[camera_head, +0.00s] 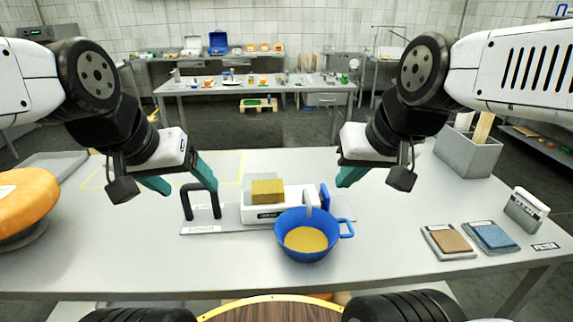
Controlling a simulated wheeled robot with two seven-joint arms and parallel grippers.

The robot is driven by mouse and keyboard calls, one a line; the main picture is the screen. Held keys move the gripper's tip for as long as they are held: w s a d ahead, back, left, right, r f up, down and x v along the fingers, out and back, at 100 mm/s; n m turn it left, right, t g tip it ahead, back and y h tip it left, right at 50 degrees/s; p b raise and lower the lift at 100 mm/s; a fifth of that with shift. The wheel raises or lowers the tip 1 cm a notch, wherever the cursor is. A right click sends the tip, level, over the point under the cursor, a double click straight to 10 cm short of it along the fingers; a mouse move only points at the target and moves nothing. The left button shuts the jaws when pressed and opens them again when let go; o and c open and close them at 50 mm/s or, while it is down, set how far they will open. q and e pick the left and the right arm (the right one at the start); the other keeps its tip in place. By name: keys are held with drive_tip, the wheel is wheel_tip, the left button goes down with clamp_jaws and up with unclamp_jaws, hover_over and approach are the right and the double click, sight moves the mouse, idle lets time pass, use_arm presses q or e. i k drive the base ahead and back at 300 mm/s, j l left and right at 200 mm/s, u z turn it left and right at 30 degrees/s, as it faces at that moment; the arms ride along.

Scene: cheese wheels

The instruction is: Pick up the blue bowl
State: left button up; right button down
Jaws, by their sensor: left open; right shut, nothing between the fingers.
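The blue bowl (286,245) stands upright near the front middle of the table, with a handle on its right side and a tan content or inner bottom showing. My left gripper (187,187) is open and empty, above the table to the left of the bowl, with its teal fingers apart. My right gripper (346,180) is shut and empty, above and to the right of the bowl, behind it. Neither gripper touches the bowl.
A white device holding a yellow block (267,192) stands just behind the bowl, beside a black handle (189,205). An orange cheese wheel (27,207) is at left. Brown (450,240) and blue (492,236) pads and a grey bin (468,155) are at right.

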sight(306, 240)
drive_tip(key=z, duration=1.7)
drive_tip(key=u, duration=1.25)
drive_tip(key=l+u, duration=0.15)
drive_tip(key=l, duration=0.35)
drive_tip(key=k+l+u, duration=0.1)
drive_tip(key=l, duration=0.4)
drive_tip(key=k+l+u, duration=0.15)
drive_tip(key=l, duration=0.35)
drive_tip(key=l+u, duration=0.1)
drive_tip(key=l, duration=0.4)
drive_tip(key=k, duration=0.05)
